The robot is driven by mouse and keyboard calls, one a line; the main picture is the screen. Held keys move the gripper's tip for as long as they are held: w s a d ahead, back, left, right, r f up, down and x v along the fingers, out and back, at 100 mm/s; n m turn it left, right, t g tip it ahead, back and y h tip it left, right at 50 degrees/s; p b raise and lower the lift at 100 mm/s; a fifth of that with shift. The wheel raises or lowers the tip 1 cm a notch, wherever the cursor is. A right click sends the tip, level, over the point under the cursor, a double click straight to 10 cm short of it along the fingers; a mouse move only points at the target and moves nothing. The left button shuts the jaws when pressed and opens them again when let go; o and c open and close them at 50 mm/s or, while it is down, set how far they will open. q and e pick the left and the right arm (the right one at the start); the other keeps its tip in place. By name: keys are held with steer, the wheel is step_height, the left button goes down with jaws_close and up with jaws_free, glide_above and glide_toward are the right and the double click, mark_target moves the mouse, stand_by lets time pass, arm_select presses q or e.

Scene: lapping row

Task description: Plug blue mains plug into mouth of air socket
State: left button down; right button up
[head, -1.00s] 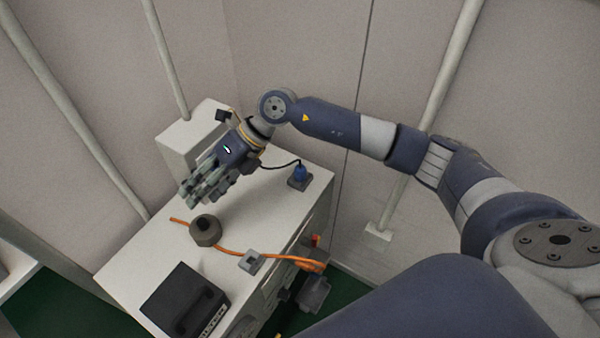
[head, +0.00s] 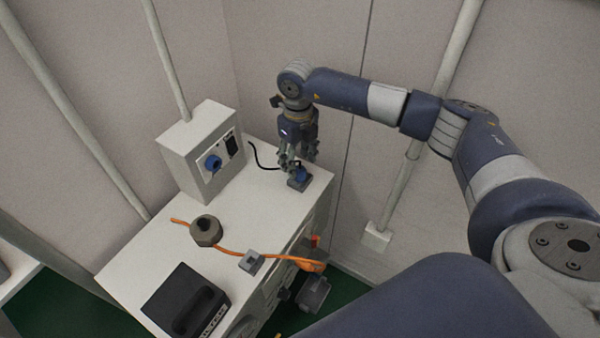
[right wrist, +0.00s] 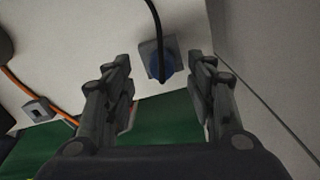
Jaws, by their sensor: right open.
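The blue mains plug (head: 301,173) sits upright in a small grey holder (head: 298,184) at the right back corner of the white bench, with a black cable from its top. In the right wrist view the plug (right wrist: 158,66) shows between the fingers, partly behind its cable. My right gripper (head: 297,162) points down just above the plug, open, its fingers apart on either side with gaps. A blue round socket (head: 213,163) with a dark mouth is on the front of the white box. My left gripper is not in view.
The white box (head: 187,157) stands at the back left of the bench. A dark hexagonal piece (head: 206,231), an orange cable (head: 232,252), a grey clip (head: 251,262) and a black case (head: 186,302) lie nearer the front. The wall is close behind the plug.

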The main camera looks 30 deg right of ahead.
mark_target(300, 169)
step_height(300, 169, down, 5)
steer(key=shift+s+d+r+p, duration=0.1)
steer(key=shift+s+d+p, duration=0.05)
steer(key=shift+p, duration=0.2)
steer(key=c, duration=1.2)
